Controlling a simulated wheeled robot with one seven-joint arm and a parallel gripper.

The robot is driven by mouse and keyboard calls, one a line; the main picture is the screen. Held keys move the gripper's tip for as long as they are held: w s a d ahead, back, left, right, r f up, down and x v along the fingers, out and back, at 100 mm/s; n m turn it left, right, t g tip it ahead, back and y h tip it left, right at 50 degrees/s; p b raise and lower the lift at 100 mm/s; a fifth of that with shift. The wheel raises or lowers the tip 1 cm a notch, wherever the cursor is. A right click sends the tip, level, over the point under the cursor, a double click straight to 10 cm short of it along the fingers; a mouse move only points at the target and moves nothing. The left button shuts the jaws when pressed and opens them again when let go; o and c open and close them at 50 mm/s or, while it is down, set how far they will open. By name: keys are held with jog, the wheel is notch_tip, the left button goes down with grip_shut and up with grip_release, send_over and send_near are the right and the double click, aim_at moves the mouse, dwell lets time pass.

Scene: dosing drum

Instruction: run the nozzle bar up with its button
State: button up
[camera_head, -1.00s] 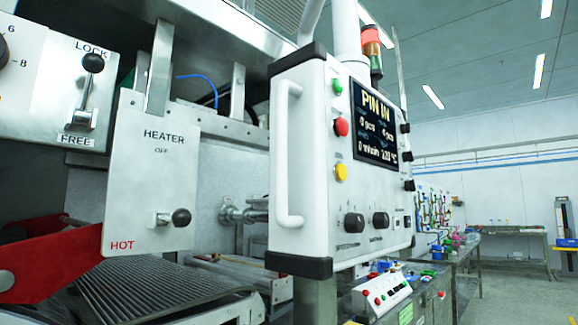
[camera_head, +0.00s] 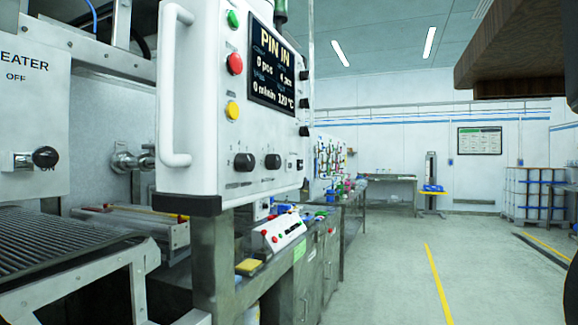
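The white control panel (camera_head: 235,110) hangs at the left centre, with green (camera_head: 233,19), red (camera_head: 235,63) and yellow (camera_head: 232,110) buttons down its face. Its screen (camera_head: 275,68) reads PIN IN, with 120 °C. Two dark knobs (camera_head: 258,162) sit below. A small sloped button box (camera_head: 275,236) with red and green buttons stands lower, behind the panel. The button labels are too small to read, so I cannot tell which button belongs to the nozzle bar. I cannot make out the nozzle bar. My gripper is not in view.
The heater plate (camera_head: 35,110), reading OFF, and a ribbed conveyor (camera_head: 55,255) are at the left. A brown block (camera_head: 515,50) overhangs at the top right. Blue-white drums (camera_head: 535,195) stand far right. The floor (camera_head: 390,270) right of the machine is clear.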

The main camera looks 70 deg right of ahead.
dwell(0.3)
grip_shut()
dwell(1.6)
